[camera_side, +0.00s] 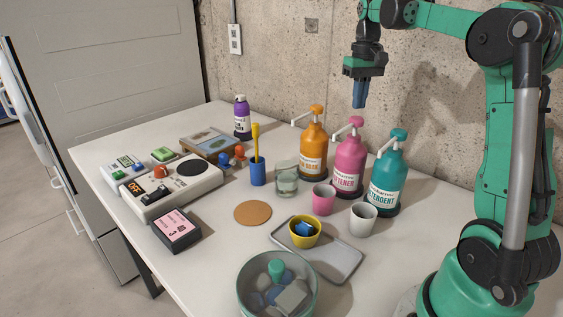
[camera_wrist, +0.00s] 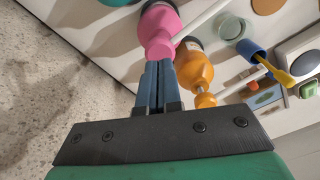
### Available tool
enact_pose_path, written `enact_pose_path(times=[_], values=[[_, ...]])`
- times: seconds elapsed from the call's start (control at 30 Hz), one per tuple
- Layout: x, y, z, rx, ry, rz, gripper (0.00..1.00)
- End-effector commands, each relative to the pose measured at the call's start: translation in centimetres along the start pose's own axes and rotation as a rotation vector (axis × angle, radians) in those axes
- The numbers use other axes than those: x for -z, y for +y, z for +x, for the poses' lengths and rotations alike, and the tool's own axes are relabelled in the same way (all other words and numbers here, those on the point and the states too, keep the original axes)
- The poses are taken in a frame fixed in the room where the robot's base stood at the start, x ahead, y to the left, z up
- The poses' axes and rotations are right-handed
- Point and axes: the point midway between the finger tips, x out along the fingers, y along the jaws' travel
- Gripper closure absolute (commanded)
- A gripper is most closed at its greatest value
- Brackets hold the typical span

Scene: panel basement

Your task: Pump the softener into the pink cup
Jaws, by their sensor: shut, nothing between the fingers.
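A pink pump bottle (camera_side: 348,160) with a white spout stands between an orange pump bottle (camera_side: 313,150) and a teal pump bottle (camera_side: 386,180). Its label is partly readable and seems to say softener. The pink cup (camera_side: 323,199) stands upright in front of the pink bottle, near its spout. My gripper (camera_side: 360,101) is shut and empty, pointing down above the pink bottle's pump head. In the wrist view its blue fingers (camera_wrist: 157,66) lie together, with the pink bottle (camera_wrist: 157,30) just beyond their tips and the orange bottle (camera_wrist: 192,70) to the right.
A white cup (camera_side: 363,219) stands right of the pink cup. A yellow cup (camera_side: 304,232) sits on a grey tray (camera_side: 345,265). A glass jar (camera_side: 287,178) and blue holder (camera_side: 258,172) stand left. A concrete wall (camera_side: 280,65) rises behind the bottles.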

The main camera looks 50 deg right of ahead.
Motion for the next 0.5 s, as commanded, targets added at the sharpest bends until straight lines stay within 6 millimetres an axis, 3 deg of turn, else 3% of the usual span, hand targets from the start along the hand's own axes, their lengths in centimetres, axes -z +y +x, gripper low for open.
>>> enact_pose_path(times=[0.5], values=[[0.02,0.0,0.59,0.0,0.0,0.0,1.0]])
